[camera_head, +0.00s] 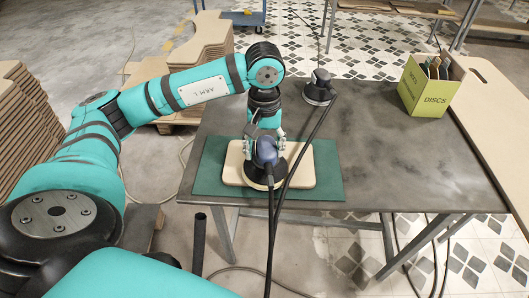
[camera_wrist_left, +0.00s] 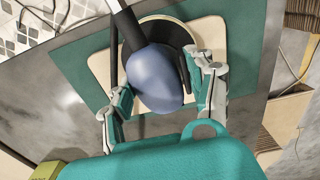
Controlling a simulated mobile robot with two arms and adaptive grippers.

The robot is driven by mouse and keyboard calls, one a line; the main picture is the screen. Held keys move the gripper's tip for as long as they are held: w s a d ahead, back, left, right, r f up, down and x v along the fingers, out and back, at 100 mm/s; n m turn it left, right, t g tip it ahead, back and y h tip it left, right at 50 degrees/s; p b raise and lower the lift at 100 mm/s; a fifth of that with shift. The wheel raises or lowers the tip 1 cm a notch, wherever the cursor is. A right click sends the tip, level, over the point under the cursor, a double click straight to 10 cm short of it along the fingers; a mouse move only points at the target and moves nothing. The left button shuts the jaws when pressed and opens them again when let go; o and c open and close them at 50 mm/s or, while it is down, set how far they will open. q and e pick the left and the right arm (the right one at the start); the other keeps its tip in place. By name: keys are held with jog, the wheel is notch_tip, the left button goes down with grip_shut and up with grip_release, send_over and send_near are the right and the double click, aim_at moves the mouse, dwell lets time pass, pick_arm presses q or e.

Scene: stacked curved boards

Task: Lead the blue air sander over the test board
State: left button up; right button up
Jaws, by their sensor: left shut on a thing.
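The blue air sander (camera_head: 265,152) stands on the pale test board (camera_head: 300,172), its round black pad towards the board's middle. The board lies on a green mat (camera_head: 328,178) on the dark table. My left gripper (camera_head: 265,137) comes down from above and is shut on the sander. In the left wrist view the sander's blue body (camera_wrist_left: 153,78) sits between the two fingers of my left gripper (camera_wrist_left: 163,92), with the black pad and board (camera_wrist_left: 205,30) beyond it. Whether the pad touches the board is hard to tell. My right gripper is not in view.
A second dark sander (camera_head: 319,88) stands behind on the table (camera_head: 400,150). A green box of discs (camera_head: 428,85) is at the back right, beside a pale board (camera_head: 490,110). Dark hoses cross the test board and hang over the front edge. The table's right half is mostly clear.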

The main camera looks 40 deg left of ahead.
pick_arm(q)
jog(key=shift+r, duration=0.4)
jog(key=shift+r+p, duration=1.45)
jog(key=shift+r, duration=1.55)
jog(key=s+d+f+m, duration=0.4)
jog(key=s+d+m, duration=0.2)
jog(key=s+d, duration=0.2)
jog(key=shift+d+f, duration=0.35)
jog(key=shift+d, duration=0.3)
